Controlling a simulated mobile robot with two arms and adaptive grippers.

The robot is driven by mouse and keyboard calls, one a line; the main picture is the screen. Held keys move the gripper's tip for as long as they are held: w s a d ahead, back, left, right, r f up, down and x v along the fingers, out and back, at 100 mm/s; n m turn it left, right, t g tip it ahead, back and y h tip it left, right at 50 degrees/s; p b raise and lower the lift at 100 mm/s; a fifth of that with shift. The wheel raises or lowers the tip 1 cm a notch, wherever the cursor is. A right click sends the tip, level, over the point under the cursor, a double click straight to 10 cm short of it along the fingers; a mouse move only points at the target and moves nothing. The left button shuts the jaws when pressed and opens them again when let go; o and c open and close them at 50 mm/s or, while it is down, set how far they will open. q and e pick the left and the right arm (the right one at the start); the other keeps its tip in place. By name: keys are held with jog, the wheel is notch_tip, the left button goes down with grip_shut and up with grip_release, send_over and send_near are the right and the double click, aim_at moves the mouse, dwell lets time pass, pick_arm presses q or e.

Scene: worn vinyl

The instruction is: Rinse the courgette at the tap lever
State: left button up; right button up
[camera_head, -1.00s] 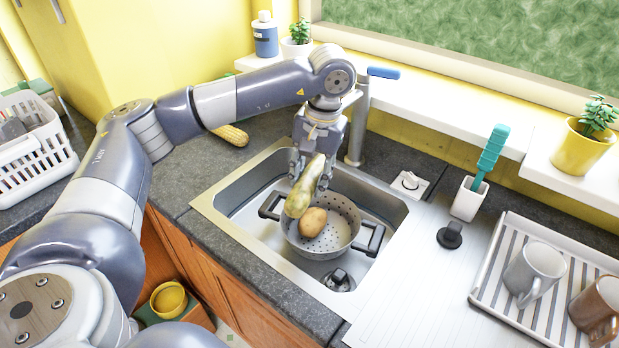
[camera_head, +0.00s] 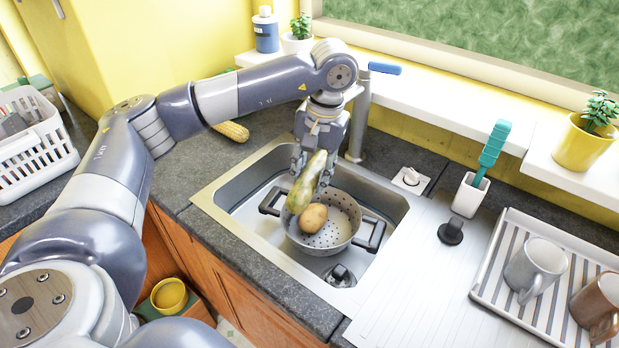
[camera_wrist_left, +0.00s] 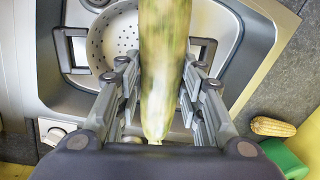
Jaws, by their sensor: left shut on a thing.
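The courgette (camera_head: 307,182) is green and yellowish, held tilted above the sink. My left gripper (camera_head: 312,170) is shut on it; in the left wrist view the courgette (camera_wrist_left: 163,60) runs between the fingers (camera_wrist_left: 160,95). The tap (camera_head: 359,115) stands behind the sink, just right of the gripper, with a blue lever (camera_head: 384,69) on top. No running water shows. A grey colander (camera_head: 345,205) with a potato (camera_head: 313,218) in it sits in the sink (camera_head: 232,206) below the courgette. My right gripper is not in view.
A corn cob (camera_head: 232,131) lies on the counter left of the sink. A white basket (camera_head: 35,140) stands at the far left. A brush in a white holder (camera_head: 470,195), a drainer (camera_head: 475,280) and mugs (camera_head: 535,268) are on the right.

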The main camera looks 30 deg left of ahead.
aim_at(292, 198)
pick_arm(q)
jog(key=shift+a, duration=0.15)
jog(key=shift+d, duration=0.65)
jog(key=shift+s+b, duration=0.35)
jog(key=shift+s, duration=1.3)
jog(key=shift+s+b, duration=0.45)
jog(key=shift+s, duration=1.9)
